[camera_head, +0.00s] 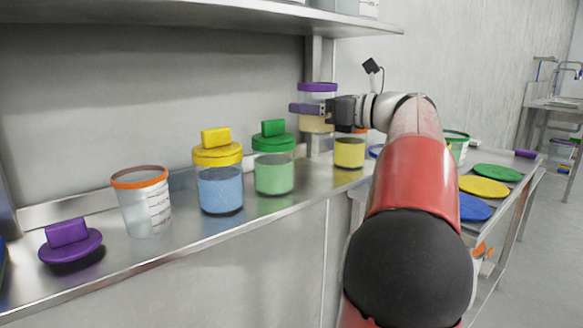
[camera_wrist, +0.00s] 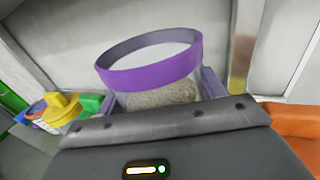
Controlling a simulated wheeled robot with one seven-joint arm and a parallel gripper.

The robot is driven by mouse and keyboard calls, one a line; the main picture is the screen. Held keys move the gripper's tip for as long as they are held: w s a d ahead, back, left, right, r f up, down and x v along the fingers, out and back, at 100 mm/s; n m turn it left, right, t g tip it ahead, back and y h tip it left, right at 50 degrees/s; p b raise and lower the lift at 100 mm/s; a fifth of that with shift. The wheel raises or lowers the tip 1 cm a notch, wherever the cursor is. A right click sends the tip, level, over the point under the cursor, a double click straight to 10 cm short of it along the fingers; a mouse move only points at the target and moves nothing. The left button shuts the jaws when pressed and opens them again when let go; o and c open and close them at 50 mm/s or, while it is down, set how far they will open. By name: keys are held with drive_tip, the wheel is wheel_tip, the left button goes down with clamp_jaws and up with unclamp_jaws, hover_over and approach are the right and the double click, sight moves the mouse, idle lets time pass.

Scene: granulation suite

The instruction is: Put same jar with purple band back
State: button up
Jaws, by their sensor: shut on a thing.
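The jar with the purple band (camera_head: 317,88) is clear, open at the top and part filled with beige granules. My gripper (camera_head: 312,108) is shut on it, with purple fingers on either side below the band. The jar is upright in the head view, near the shelf post, and seems held above the steel bench (camera_head: 250,218). In the wrist view the band (camera_wrist: 150,68) and the granules show between the fingers (camera_wrist: 162,95). The jar's base is hidden in the wrist view.
On the bench stand a purple lid (camera_head: 70,243), an orange-banded jar (camera_head: 146,208), a yellow-lidded jar (camera_head: 220,186), a green-lidded jar (camera_head: 274,172) and a jar with yellow contents (camera_head: 349,153). A shelf (camera_head: 200,12) overhangs. Flat coloured discs (camera_head: 484,187) lie on the right-hand table.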

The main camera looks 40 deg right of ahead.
wheel_tip(320, 180, down, 10)
drive_tip(key=shift+r+b, duration=0.2)
drive_tip(key=shift+b, duration=0.45)
drive_tip(key=shift+f, duration=0.1)
drive_tip(key=o, duration=1.7)
drive_tip(key=v, duration=1.2)
